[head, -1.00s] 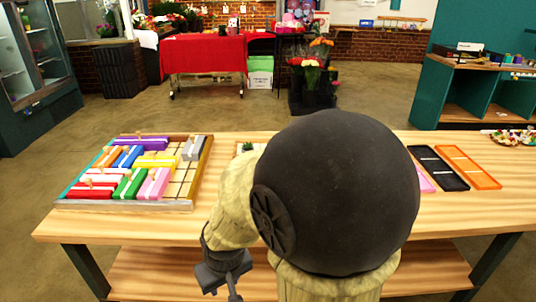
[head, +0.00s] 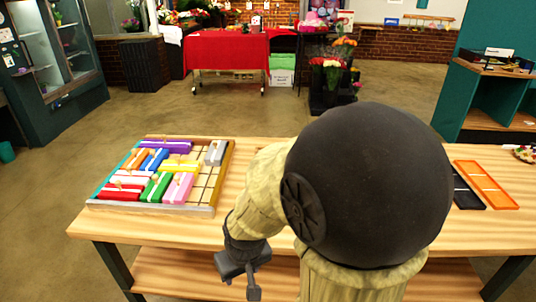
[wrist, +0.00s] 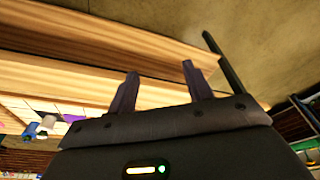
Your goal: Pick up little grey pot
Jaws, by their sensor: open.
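I cannot make out a little grey pot in either view now. My dark arm joint hides the middle of the wooden table (head: 90,226) in the head view. My gripper (head: 240,285) hangs in front of the table's near edge, pointing down. In the wrist view my gripper (wrist: 160,72) shows two fingers standing apart with nothing between them. The table's planks (wrist: 110,68) lie beyond the fingers there.
A wooden tray (head: 150,207) of coloured ribbon blocks sits on the table's left. Black (head: 467,192) and orange (head: 487,184) trays lie at the right. A lower shelf (head: 170,270) runs beneath. Floor (head: 130,100) behind the table is open.

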